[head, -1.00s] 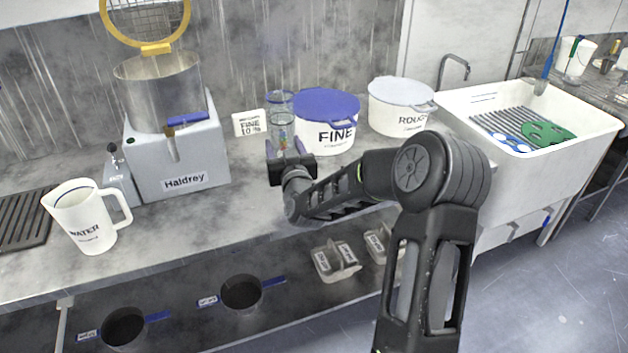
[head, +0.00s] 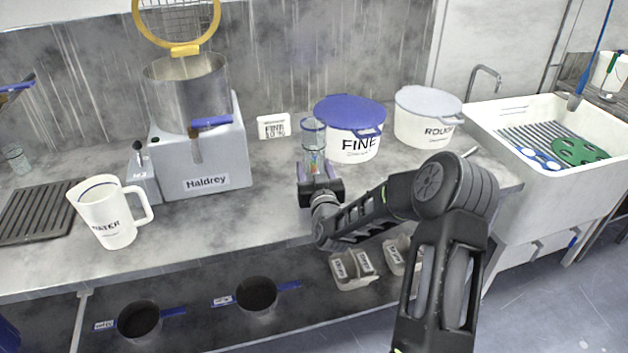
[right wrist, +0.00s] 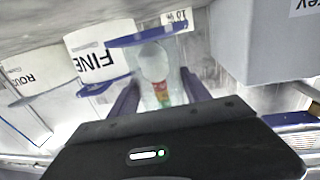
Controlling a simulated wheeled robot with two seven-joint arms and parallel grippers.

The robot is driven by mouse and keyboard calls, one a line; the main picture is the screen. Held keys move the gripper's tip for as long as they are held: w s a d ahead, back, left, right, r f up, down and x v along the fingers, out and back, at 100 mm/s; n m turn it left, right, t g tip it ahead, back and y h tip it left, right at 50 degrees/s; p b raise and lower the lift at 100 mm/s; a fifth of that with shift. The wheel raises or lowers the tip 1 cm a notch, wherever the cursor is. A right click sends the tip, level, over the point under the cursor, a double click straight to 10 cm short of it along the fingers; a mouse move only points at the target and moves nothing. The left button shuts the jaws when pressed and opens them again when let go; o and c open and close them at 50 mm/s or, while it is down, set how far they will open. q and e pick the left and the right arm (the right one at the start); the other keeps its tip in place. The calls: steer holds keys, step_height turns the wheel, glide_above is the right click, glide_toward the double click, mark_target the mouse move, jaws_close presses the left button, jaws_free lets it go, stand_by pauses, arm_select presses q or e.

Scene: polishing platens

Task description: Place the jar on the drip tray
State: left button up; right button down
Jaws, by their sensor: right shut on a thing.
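The jar (head: 313,138) is clear, with coloured marks low inside it. My right gripper (head: 318,178) is shut on it and holds it upright in front of the FINE tub; I cannot tell how far above the counter it is. In the right wrist view the jar (right wrist: 157,78) stands between the two purple-grey fingers (right wrist: 158,95). The drip tray (head: 35,212) is dark and ribbed and lies on the counter at the far left, well apart from the jar. No jar stands on the tray. My left gripper is not in view.
Between jar and tray stand the Haldrey machine (head: 205,155) and the white WATER jug (head: 108,215). FINE (head: 352,142) and ROUGH (head: 428,120) tubs stand behind and to the right. A clear glass (head: 16,158) stands behind the tray. The counter's front strip (head: 230,220) is clear.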

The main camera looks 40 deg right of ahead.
steer(key=shift+a+f, duration=0.1)
steer(key=shift+f, duration=1.75)
steer(key=shift+f, duration=0.2)
steer(key=c, duration=0.5)
jaws_free()
